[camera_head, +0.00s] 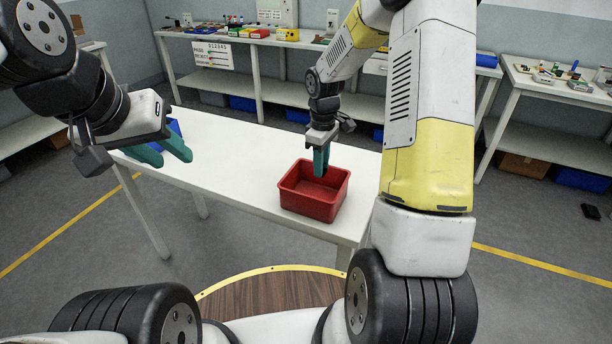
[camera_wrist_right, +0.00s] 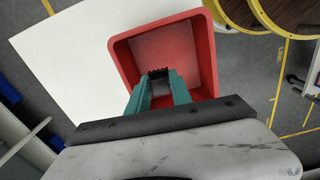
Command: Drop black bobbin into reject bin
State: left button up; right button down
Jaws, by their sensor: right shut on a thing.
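The red bin (camera_head: 331,207) stands open on the white table near its right end, and it also shows in the right wrist view (camera_wrist_right: 208,50). My right gripper (camera_head: 320,172) points down over the back part of this bin. In the right wrist view its teal fingers (camera_wrist_right: 159,82) are shut on a small dark thing, the black bobbin (camera_wrist_right: 159,71), mostly hidden between the fingertips. In the head view the bobbin cannot be made out. My left gripper (camera_head: 169,157) is over the table's left end, its teal fingers apart with nothing seen between them.
A blue container (camera_head: 174,128) is partly hidden behind my left gripper. The white table (camera_head: 232,165) is clear between it and the red bin. Shelving benches with small items (camera_head: 240,38) line the back wall, well away from the table.

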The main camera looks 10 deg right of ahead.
jog(key=shift+f, duration=0.85)
jog(key=c, duration=1.1)
grip_release()
jog(key=shift+o, duration=0.2)
notch_tip(320, 180, up, 7)
jog(key=shift+f, duration=0.2)
jog(key=shift+r, duration=0.6)
